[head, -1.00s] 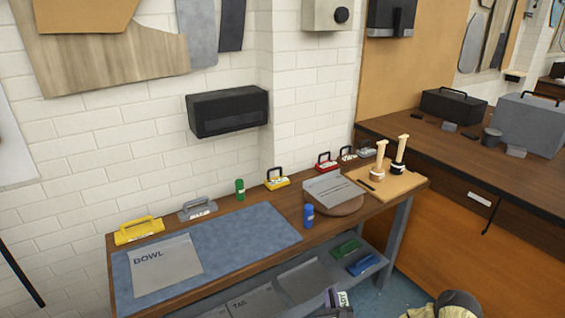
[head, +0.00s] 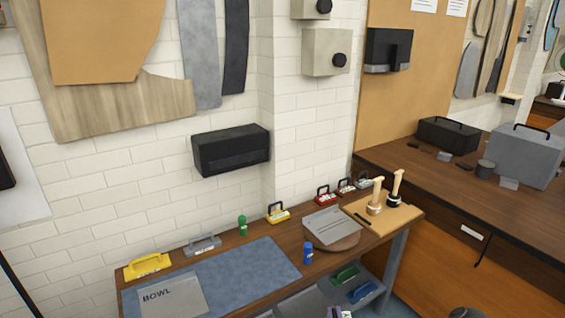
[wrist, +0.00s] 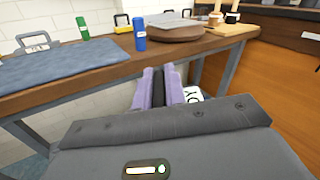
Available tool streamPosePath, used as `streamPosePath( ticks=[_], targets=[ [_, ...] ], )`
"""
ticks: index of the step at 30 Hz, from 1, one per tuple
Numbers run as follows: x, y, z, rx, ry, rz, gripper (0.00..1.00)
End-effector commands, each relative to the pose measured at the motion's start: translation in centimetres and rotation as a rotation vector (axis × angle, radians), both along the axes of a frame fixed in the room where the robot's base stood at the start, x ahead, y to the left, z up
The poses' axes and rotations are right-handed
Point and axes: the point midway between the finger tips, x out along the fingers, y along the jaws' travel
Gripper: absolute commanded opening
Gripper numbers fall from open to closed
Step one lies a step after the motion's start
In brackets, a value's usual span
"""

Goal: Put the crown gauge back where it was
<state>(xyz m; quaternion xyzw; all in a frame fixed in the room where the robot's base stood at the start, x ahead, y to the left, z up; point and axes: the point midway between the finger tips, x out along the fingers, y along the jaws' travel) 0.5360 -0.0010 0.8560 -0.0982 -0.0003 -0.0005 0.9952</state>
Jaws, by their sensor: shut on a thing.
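My gripper (wrist: 160,78) has purple fingers and shows low in the wrist view, in front of the bench edge and below its top. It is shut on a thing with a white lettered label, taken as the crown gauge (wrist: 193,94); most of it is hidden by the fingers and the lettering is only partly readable. In the head view the gripper (head: 335,313) and label barely show at the bottom edge. Handled gauges stand along the back of the bench: a large yellow one (head: 147,266), a grey one (head: 203,246), a small yellow one (head: 278,213) and a red one (head: 325,195).
The wooden bench (head: 285,240) bears a blue mat (head: 240,268) with a BOWL sheet (head: 172,297), a green bottle (head: 242,226), a blue bottle (head: 307,254), a round board (head: 335,243) and a tan board (head: 400,213). A lower shelf holds green (head: 345,275) and blue (head: 361,292) items.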

Motion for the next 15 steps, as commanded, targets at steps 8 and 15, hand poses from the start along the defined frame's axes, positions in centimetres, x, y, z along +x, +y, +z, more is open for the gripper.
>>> streamPosePath(
  ticks=[8,15],
  targets=[
    [-0.4,-0.1,-0.8,0.001,0.002,-0.001,0.0],
    [-3.4,-0.2,-4.6,0.002,0.005,-0.003,0.0]
  ],
)
